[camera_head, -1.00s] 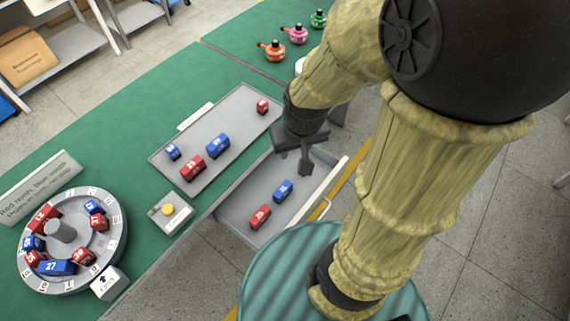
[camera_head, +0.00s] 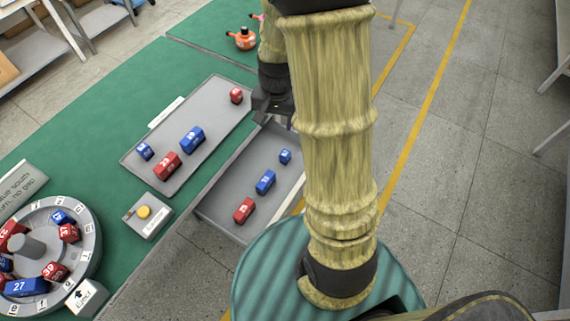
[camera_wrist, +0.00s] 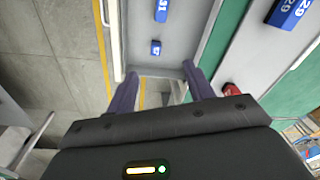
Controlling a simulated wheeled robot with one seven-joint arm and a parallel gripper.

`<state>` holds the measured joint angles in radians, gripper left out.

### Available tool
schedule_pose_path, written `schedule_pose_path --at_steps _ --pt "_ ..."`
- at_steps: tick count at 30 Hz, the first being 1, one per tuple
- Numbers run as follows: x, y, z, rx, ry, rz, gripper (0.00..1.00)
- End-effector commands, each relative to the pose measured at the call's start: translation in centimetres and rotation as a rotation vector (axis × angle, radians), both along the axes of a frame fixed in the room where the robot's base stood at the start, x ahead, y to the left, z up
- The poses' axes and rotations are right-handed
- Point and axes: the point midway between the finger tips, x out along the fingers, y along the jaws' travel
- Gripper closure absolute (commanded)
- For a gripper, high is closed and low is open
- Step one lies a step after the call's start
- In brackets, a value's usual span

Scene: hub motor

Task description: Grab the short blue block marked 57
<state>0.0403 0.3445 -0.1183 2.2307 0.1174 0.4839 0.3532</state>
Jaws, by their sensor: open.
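A short blue block (camera_head: 285,156) lies in the open grey drawer, near its far right end. In the wrist view it is the small blue block (camera_wrist: 155,48) with a white mark that looks like 57, though it is tiny. My gripper (camera_wrist: 160,69) is open and empty, with its two fingers apart and the short block showing beyond the gap between them. In the head view my gripper (camera_head: 274,106) is near the drawer's far end, partly hidden by my arm, and its fingertips are unclear.
The drawer (camera_head: 222,222) also holds a longer blue block (camera_head: 265,182), marked 31 in the wrist view (camera_wrist: 161,10), and a red block (camera_head: 243,210). A grey tray (camera_head: 180,184) beside it carries red and blue blocks. A round dial (camera_head: 91,246) with blocks stands at left.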

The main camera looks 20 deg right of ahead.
Motion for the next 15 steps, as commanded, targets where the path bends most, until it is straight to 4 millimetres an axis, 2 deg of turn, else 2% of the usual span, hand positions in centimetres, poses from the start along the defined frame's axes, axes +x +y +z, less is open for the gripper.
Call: schedule_pose_path --at_steps 1,3,6,9,15 --pt "1.3 -1.1 -2.9 0.005 0.024 -0.087 0.47" --pt "2.7 -2.4 -5.1 0.01 0.05 -0.197 0.47" --pt "4.0 -3.7 -7.2 0.014 0.074 -0.313 0.47" --pt "4.7 -4.4 -8.2 0.015 0.087 -0.372 0.47" --pt "4.9 -4.4 -8.2 0.016 0.089 -0.385 0.47"
